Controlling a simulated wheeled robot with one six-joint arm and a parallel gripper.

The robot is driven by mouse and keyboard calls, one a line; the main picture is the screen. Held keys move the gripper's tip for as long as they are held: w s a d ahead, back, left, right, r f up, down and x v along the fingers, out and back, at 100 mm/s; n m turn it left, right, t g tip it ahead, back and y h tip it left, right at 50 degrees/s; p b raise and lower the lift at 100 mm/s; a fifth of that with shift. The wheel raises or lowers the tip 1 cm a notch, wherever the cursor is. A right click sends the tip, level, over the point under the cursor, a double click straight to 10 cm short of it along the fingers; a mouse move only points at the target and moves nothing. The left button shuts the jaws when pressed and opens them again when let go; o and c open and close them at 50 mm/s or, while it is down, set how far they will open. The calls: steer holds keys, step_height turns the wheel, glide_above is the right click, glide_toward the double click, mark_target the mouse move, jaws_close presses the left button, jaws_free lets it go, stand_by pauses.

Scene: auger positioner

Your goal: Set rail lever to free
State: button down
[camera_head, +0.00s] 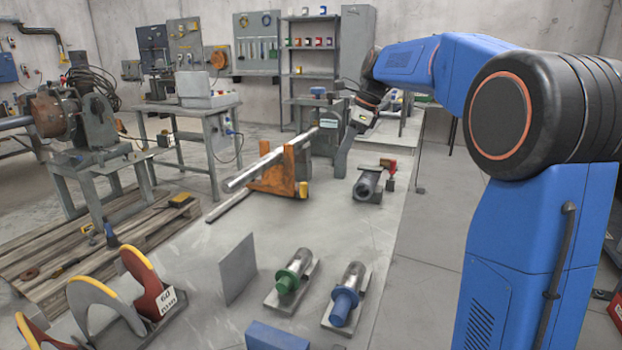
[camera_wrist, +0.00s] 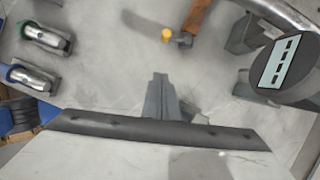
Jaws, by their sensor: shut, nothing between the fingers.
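My gripper (camera_head: 341,172) points down to the right of the stand. In the wrist view my gripper (camera_wrist: 160,78) is shut and empty, apart from the knob.
A grey cylinder unit (camera_head: 368,186) with a red part lies right of the stand. Green-collared (camera_head: 290,277) and blue-collared (camera_head: 346,292) cylinders lie in front. A dark round part with a striped label (camera_wrist: 286,66) is close on the right.

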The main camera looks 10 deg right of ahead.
mark_target(303, 189)
steer(key=x, duration=0.3)
steer(key=a+x, duration=0.1)
steer(key=x, duration=0.3)
steer(key=a+r+x, duration=0.1)
steer(key=x, duration=0.3)
steer(key=shift+w, duration=0.4)
steer(key=shift+w+a+r, duration=0.1)
steer(key=shift+w+a, duration=0.15)
steer(key=shift+a, duration=0.35)
steer(key=shift+m, duration=0.3)
steer(key=shift+s+a+m+t, duration=0.1)
steer(key=shift+a+m+t, duration=0.4)
steer(key=shift+a+m, duration=1)
